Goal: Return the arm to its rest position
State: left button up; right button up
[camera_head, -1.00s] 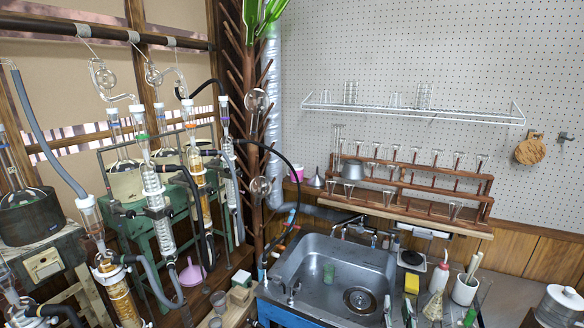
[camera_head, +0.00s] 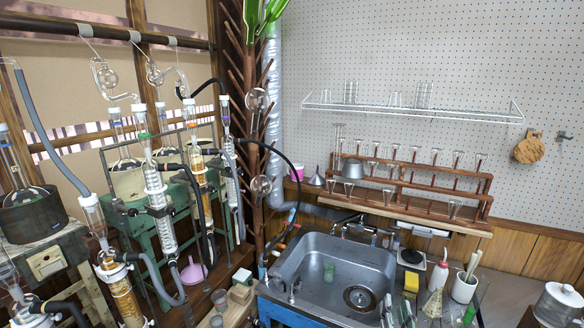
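I cannot make out either of my grippers or arms in the head view. The task names no object apart from the arm itself. Whether either gripper holds anything does not show.
Glass reflux columns with hoses (camera_head: 156,200) and a green frame (camera_head: 180,225) crowd the left. A steel sink (camera_head: 310,280) stands at centre. A wooden rack (camera_head: 430,172) with small glassware is behind it. Bottles, a yellow sponge (camera_head: 411,282) and a white pot (camera_head: 558,305) stand on the right.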

jog(key=s+d+f+m+g+y, duration=0.15)
jog(key=s+f+m+g, duration=0.25)
jog(key=f+m, duration=0.9)
jog(key=s+f+m+g+y, duration=0.2)
jog(key=s+f+m+g, duration=0.2)
jog(key=f, duration=1.8)
jog(key=s+d+f+m+g+b, duration=0.3)
jog(key=s+f+m+g+b, duration=0.15)
jog(key=s+f, duration=1.4)
jog(key=s+d+f+m+g+b, duration=0.35)
jog(key=s+f+m+g, duration=0.2)
jog(key=s+f, duration=1.35)
pick_arm(q)
jog(key=w+a+f+b, duration=0.1)
jog(key=a+f+b, duration=0.1)
jog(key=f, duration=0.4)
jog(key=w+a+f+b, duration=0.1)
jog(key=a+f+b, duration=0.1)
jog(key=a+f, duration=0.2)
jog(key=shift+w+a+f+y, duration=0.15)
jog(key=shift+w+f+y, duration=0.2)
jog(key=shift+f, duration=0.5)
pick_arm(e)
jog(key=shift+m+t, duration=0.3)
jog(key=shift+t, duration=0.4)
jog(key=w+a+f, duration=0.2)
jog(key=w+f, duration=0.1)
jog(key=shift+a+f, duration=0.15)
jog(key=shift+a, duration=0.15)
